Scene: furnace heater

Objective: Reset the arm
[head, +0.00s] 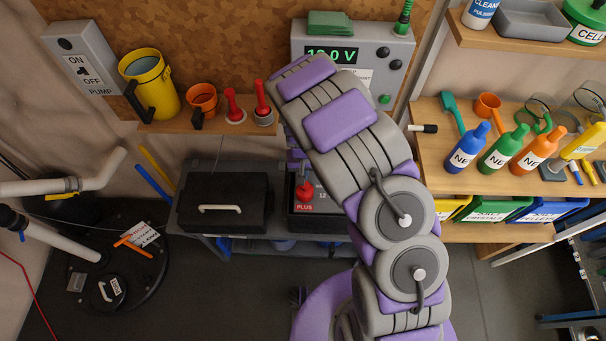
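My purple and grey arm rises from the bottom centre and bends over in front of the display box. My gripper (297,162) hangs down behind the arm's upper link, and only a small purple and grey part of it shows. It is just above a red knob (305,190) on a black unit labelled PLUS (306,209). I cannot tell whether it touches the knob, or whether its fingers are open or shut.
A black case (222,216) lies left of the red knob. A shelf (185,126) holds a yellow jug (150,85), an orange cup (202,99) and red plungers. A power box (380,52) stands behind my arm. Bottles (467,146) crowd the right shelf.

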